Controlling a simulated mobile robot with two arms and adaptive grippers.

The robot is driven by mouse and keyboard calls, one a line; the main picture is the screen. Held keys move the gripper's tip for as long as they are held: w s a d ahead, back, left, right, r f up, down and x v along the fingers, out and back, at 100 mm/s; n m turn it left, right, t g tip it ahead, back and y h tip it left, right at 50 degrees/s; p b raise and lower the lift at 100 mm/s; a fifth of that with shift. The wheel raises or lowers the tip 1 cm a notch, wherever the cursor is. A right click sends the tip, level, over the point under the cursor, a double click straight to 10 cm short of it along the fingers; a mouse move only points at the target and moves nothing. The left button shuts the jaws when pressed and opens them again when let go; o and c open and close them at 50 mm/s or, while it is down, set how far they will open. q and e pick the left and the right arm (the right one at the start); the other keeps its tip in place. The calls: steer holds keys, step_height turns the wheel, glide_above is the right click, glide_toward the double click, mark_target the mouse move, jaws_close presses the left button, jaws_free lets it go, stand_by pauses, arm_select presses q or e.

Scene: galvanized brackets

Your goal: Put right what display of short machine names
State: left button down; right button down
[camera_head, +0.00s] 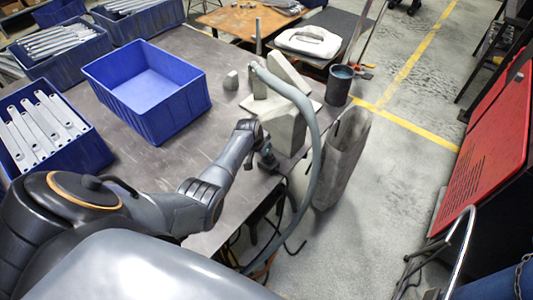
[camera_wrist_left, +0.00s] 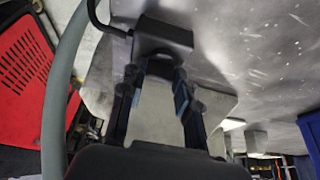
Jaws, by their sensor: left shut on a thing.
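My left gripper (camera_head: 268,162) reaches over the right edge of the workbench (camera_head: 190,185), beside a grey machine (camera_head: 285,128). In the left wrist view my left gripper (camera_wrist_left: 160,75) has its two fingers at a dark box-shaped part (camera_wrist_left: 163,37) with a black cable. The gripper is shut on this dark part; the exact contact is hard to see. The grey body of the machine (camera_wrist_left: 157,118) shows between and behind the fingers. I cannot make out a display or any lettering. My right gripper is not in view.
A grey hose (camera_head: 312,130) arches close to my gripper. An empty blue bin (camera_head: 166,130) and a blue bin (camera_head: 90,150) of galvanized brackets (camera_head: 42,125) stand left. A dark can (camera_head: 339,85) stands at the bench's right end. A red panel (camera_head: 490,140) is at right.

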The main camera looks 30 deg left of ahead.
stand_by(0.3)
arm_select(q)
steer(key=c, duration=1)
jaws_free()
steer(key=shift+o, duration=0.2)
steer(key=v, duration=1.2)
steer(key=shift+w, duration=0.1)
